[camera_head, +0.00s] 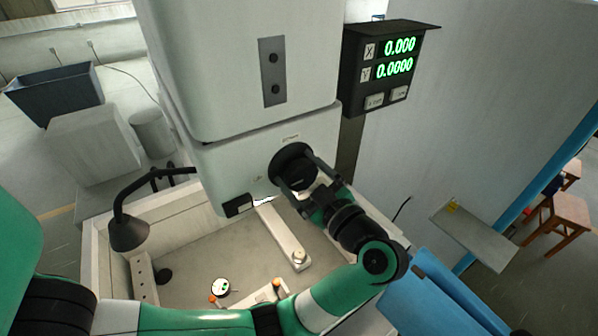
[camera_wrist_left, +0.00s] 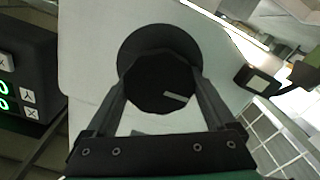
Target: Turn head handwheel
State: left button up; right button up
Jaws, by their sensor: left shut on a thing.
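The head handwheel (camera_head: 291,164) is a black round knob with a wider dark flange behind it, on the front of the white machine head (camera_head: 227,158). In the left wrist view the handwheel (camera_wrist_left: 160,82) fills the middle, with a pale index mark at the lower right of its face. My left gripper (camera_head: 297,183) is shut on the handwheel, one finger on each side. In the left wrist view its fingers (camera_wrist_left: 160,92) reach along both sides of the knob. The right gripper does not show in either view.
A black readout box (camera_head: 392,62) showing 0.000 and 0.0000 hangs right of the head. Below are a work tank (camera_head: 195,257), a metal arm (camera_head: 283,236) and a black lamp (camera_head: 129,232). A small shelf (camera_head: 474,236) stands out at the right.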

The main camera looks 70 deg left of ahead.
pick_arm(q)
jog(key=n+b, duration=0.2)
jog(key=n, duration=0.2)
jog(key=shift+s+f+n, duration=0.1)
jog(key=shift+f+n, duration=0.05)
jog(key=shift+n, duration=0.15)
jog(key=n+b, duration=0.2)
jog(key=n, duration=0.2)
jog(key=shift+f+n+b, duration=0.15)
jog(key=shift+n+b, duration=0.15)
jog(key=shift+b, duration=0.1)
jog(key=n+b, duration=0.4)
jog(key=n, duration=0.1)
jog(key=shift+f, duration=0.1)
jog(key=n+b, duration=0.2)
jog(key=n, duration=0.1)
jog(key=shift+n+b, duration=0.3)
jog(key=shift+b, duration=0.1)
jog(key=shift+n+b, duration=0.6)
jog(key=shift+n, duration=0.2)
